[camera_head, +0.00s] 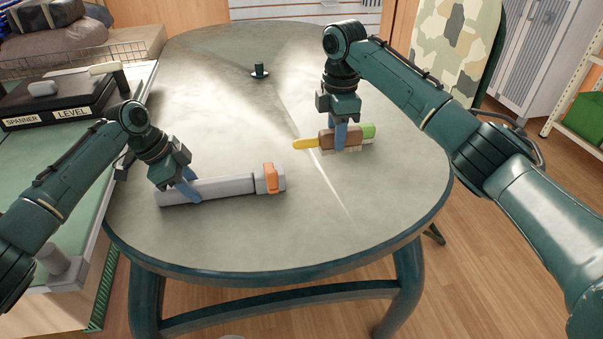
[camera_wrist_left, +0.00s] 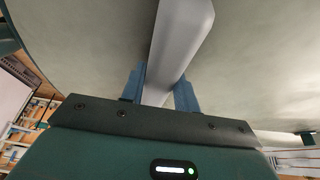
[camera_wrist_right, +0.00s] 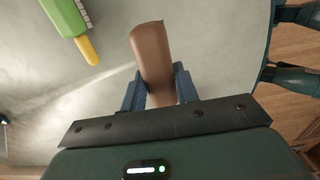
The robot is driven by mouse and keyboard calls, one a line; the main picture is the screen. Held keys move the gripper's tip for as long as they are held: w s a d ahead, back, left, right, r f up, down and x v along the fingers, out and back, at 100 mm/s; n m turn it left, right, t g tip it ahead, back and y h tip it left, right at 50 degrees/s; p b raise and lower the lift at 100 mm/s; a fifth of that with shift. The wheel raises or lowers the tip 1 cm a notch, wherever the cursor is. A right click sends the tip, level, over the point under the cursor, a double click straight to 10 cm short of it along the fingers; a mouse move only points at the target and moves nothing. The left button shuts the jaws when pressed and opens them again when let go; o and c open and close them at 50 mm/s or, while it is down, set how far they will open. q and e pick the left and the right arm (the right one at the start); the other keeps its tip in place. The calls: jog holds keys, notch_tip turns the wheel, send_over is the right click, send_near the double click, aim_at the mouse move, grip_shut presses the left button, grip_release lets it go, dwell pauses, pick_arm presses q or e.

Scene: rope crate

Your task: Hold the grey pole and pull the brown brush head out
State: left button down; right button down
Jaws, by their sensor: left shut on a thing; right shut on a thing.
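The grey pole (camera_head: 225,187) lies on the round table with an orange collar (camera_head: 271,178) near its right end. My left gripper (camera_head: 190,190) is shut across the pole's left part; the pole also runs between the fingers in the left wrist view (camera_wrist_left: 180,40). The brown brush head (camera_head: 326,137) is apart from the pole, up and to the right of it. My right gripper (camera_head: 341,138) is shut on it; the right wrist view shows the brown head (camera_wrist_right: 152,50) between the fingers. I cannot tell whether it touches the table.
A green brush (camera_wrist_right: 63,14) with a yellow end (camera_wrist_right: 88,50) lies by the brown head, partly hidden in the head view (camera_head: 368,131). A dark peg (camera_head: 259,71) stands at the table's back. A labelled black case (camera_head: 60,104) is at left. The table's front is clear.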

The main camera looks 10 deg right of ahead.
pick_arm(q)
jog(key=shift+s+f, duration=0.1)
jog(key=shift+f, duration=0.1)
pick_arm(e)
jog(key=shift+r, duration=0.1)
pick_arm(q)
jog(key=c, duration=1)
grip_release()
jog(key=shift+r, duration=0.1)
jog(key=shift+o, duration=0.2)
jog(key=v, duration=1.2)
